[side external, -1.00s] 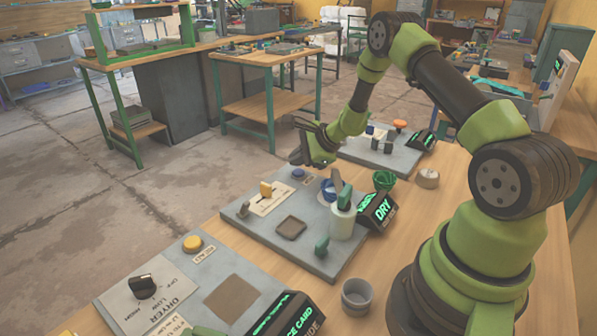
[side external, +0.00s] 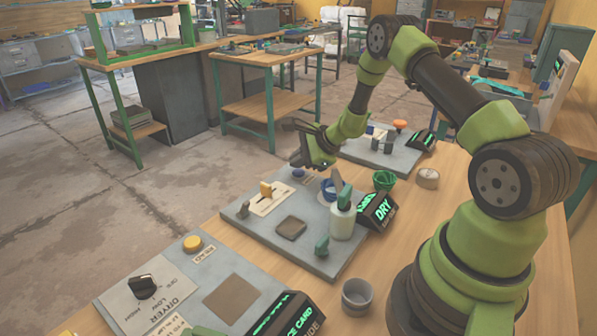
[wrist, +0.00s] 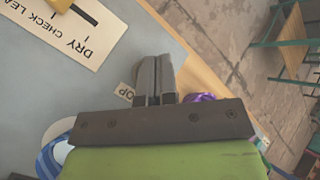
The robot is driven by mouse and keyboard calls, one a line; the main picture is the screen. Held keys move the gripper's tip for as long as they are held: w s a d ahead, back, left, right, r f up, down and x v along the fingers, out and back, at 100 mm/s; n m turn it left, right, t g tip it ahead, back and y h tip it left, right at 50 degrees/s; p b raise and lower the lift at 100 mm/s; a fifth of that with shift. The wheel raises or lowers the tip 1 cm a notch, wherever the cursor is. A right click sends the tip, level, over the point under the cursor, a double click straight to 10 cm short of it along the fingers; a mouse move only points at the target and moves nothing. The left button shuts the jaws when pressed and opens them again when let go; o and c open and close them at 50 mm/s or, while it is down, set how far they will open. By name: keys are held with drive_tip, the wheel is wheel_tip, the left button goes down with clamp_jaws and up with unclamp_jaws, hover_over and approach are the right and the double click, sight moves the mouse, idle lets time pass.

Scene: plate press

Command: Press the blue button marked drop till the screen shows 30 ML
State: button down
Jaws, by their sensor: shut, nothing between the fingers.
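The blue button (side external: 298,174) sits at the far edge of the middle grey panel (side external: 262,228) in the side view. My gripper (side external: 298,163) is shut and empty, its fingertips just above the button; I cannot tell whether they touch. In the wrist view my shut fingers (wrist: 155,75) point over the panel beside a partly covered label (wrist: 125,93) reading "OP". The button is not clearly visible there.
A yellow-handled slider (side external: 266,190), a white bottle with a green top (side external: 342,220) and a blue striped cup (side external: 328,190) stand on the panel. A green basket (side external: 384,180) and a grey cup (side external: 357,296) stand on the wooden bench. A dryer panel is in front.

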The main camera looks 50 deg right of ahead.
sight(299, 173)
drive_tip(key=shift+f, duration=0.55)
idle(0.6)
drive_tip(key=shift+r, duration=0.8)
drive_tip(key=shift+r, duration=2.55)
